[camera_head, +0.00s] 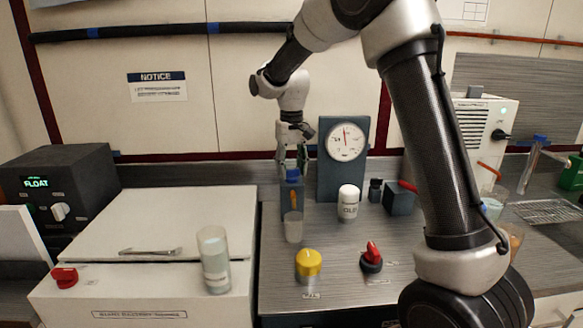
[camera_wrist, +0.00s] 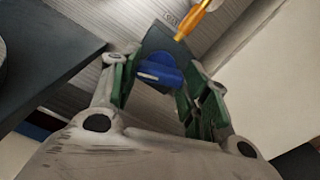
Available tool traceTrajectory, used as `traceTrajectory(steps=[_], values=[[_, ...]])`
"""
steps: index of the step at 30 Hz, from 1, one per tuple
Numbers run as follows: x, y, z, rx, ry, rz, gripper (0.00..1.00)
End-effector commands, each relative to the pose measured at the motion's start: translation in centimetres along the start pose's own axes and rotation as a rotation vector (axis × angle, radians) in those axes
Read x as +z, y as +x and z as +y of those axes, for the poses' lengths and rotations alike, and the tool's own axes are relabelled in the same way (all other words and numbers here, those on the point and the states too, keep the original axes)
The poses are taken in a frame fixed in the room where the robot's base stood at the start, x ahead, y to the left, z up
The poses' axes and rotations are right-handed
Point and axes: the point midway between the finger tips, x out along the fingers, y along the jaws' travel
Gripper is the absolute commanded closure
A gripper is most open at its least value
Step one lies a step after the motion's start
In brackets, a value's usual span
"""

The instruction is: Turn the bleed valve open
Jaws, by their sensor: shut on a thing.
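The bleed valve appears to be the blue knob (camera_head: 292,176) on a narrow dark block behind the cup, with an orange spout (camera_head: 294,200) below it. My gripper (camera_head: 291,165) reaches down from above, with its fingers on both sides of the knob. In the wrist view the blue knob (camera_wrist: 160,73) sits between the green-sided fingers, with a pale line on it, and the gripper is shut on it. The label is not readable, so how far it is turned cannot be told.
A gauge panel (camera_head: 343,155) stands close to the right of the gripper. A clear cup (camera_head: 293,228) stands in front of the spout. A glass jar (camera_head: 214,260) stands front left.

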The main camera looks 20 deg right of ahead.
Motion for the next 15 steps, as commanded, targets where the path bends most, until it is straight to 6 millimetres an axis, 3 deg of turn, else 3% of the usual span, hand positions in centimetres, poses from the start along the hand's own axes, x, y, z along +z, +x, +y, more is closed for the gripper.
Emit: traceTrajectory(steps=[15], values=[[-0.08, -0.1, 0.02, 0.0, 0.31, 0.003, 0.78]])
